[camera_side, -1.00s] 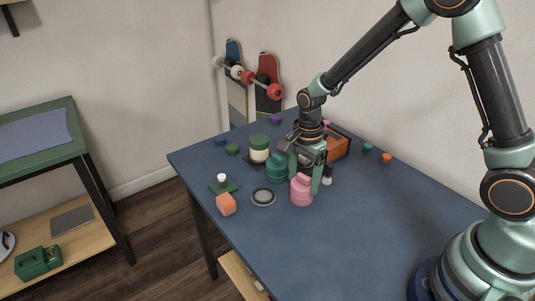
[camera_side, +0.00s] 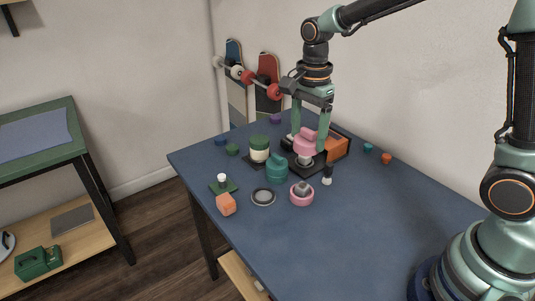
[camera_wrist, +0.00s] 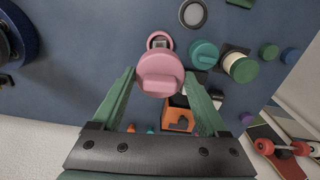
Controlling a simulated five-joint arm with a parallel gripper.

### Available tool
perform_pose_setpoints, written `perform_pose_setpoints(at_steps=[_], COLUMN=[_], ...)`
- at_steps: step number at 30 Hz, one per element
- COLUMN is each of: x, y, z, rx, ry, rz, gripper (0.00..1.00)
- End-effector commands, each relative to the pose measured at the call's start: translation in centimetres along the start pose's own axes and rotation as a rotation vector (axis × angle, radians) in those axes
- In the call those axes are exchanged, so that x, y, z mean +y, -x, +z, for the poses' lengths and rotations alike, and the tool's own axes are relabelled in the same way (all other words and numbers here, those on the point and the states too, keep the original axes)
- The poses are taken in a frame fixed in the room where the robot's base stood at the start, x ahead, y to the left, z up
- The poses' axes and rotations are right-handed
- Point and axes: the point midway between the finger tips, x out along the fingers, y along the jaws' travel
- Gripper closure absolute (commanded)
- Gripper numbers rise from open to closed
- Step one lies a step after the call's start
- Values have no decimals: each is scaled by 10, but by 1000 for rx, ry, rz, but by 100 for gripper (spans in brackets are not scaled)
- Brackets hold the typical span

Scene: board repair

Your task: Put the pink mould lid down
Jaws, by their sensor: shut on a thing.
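My gripper (camera_side: 309,147) is shut on the pink mould lid (camera_side: 306,135), a round pink piece with a raised bar on top. I hold it in the air behind the pink mould base, near the orange box. In the wrist view the lid (camera_wrist: 160,76) sits between my two green fingers and partly covers the pink mould base (camera_wrist: 159,37). The base (camera_side: 301,201) stands open on the blue table, with a grey piece showing in it. How high the lid hangs is hard to tell.
An orange box (camera_side: 337,148) is close behind. The blue table (camera_side: 370,225) is clear at the front right.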

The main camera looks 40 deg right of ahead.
Motion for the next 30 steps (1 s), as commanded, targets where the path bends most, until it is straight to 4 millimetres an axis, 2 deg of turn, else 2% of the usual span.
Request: perform_pose_setpoints(at_steps=[1,6,11,13,17,24,27,30], x=[-1,0,-1,-3,-11,-19,-18,-17], y=[14,46,63,65,63,51,47,42], z=[0,0,2,9,44,127,148,160], rx=[0,0,0,0,0,1,0,1], ry=[0,0,0,-2,-13,-58,-74,-84], rz=[-7,-4,0,0,2,2,1,3], gripper=[78,78,78,78,78,78,78,78])
